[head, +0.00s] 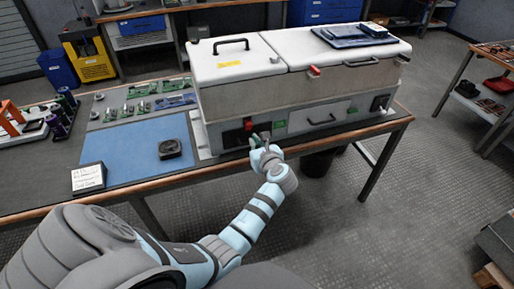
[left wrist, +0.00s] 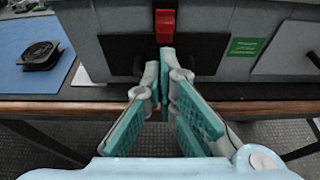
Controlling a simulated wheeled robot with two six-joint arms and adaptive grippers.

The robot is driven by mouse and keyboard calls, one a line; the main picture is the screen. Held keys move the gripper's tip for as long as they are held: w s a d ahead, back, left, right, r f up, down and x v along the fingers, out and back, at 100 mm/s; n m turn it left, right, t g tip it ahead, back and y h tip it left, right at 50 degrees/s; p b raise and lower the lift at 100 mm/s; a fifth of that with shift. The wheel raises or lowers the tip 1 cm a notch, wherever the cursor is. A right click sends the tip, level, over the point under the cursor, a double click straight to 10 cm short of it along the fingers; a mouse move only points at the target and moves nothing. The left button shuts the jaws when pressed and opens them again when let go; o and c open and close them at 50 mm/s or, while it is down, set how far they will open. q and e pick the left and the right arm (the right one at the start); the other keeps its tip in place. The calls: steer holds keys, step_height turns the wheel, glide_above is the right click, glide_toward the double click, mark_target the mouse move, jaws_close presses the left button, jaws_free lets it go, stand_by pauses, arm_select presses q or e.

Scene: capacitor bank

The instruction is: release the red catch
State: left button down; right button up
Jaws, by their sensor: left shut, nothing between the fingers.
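A white and grey capacitor bank cabinet (head: 240,99) stands on the bench. A red block (head: 248,124) sits on a black plate low on its front; it also shows upright at the top of the left wrist view (left wrist: 165,25). A second, smaller red piece (head: 314,71) sits at the front edge of the lid. I cannot tell for certain which is the catch. My left gripper (head: 262,139) is shut and empty in front of the black plate. Its fingertips (left wrist: 166,57) show just below the red block; contact cannot be told. My right gripper is not in view.
A blue mat (head: 130,150) with a black round part (head: 170,149) lies left of the cabinet, beside a white card (head: 88,177). A green label (left wrist: 245,47) is right of the black plate. The wooden bench edge (left wrist: 60,107) runs below my gripper.

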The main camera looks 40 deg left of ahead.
mark_target(248, 128)
arm_select(q)
steer(key=b+x, duration=0.1)
steer(key=x, duration=0.4)
steer(key=shift+w+a+f+b, duration=0.15)
steer(key=shift+a+f+b, duration=0.15)
steer(key=shift+b, duration=0.1)
steer(key=shift+r, duration=0.1)
step_height(248, 128, up, 3)
steer(key=p, duration=0.4)
steer(key=shift+w+f, duration=0.1)
steer(key=shift+f, duration=0.15)
